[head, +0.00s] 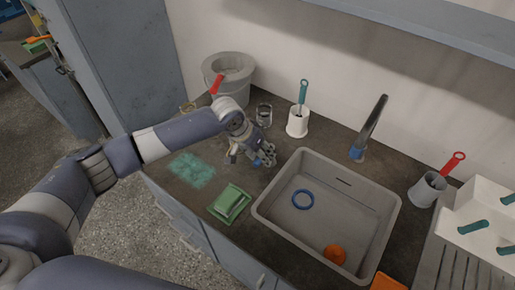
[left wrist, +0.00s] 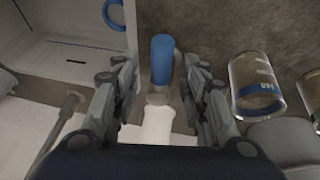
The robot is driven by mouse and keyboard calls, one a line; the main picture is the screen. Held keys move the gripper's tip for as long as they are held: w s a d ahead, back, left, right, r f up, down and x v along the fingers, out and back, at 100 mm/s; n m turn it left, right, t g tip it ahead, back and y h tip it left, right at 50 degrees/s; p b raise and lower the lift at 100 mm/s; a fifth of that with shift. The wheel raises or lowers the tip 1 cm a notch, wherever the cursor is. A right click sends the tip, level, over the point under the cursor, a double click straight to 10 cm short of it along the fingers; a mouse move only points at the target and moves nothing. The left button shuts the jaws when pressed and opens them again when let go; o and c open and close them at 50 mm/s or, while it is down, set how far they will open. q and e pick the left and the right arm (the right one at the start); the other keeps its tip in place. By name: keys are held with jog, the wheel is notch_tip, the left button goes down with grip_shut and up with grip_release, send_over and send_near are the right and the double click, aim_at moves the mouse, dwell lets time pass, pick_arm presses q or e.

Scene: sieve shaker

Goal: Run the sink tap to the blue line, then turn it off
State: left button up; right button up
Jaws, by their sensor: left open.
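The grey tap (head: 374,122) with a blue collar stands behind the sink (head: 392,212); no water stream is visible. A clear glass beaker (head: 264,114) stands on the counter left of the sink; in the left wrist view this beaker (left wrist: 257,82) shows pale marks and a blue band. My left gripper (head: 262,157) is over the counter at the sink's left rim. It is open, with its fingers either side of a blue cylinder (left wrist: 162,58). I cannot tell whether they touch it or what it belongs to. My right gripper is not in view.
A blue ring (head: 303,199) and an orange object (head: 335,254) lie in the sink. A white brush holder (head: 297,122), a grey bucket (head: 231,85), a green sponge-like block (head: 229,203) and a teal patch (head: 192,169) are on the counter. A grey cup (head: 427,190) stands right.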

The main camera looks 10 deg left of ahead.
pick_arm(q)
jog(key=shift+c, duration=0.3)
grip_shut()
dwell(0.5)
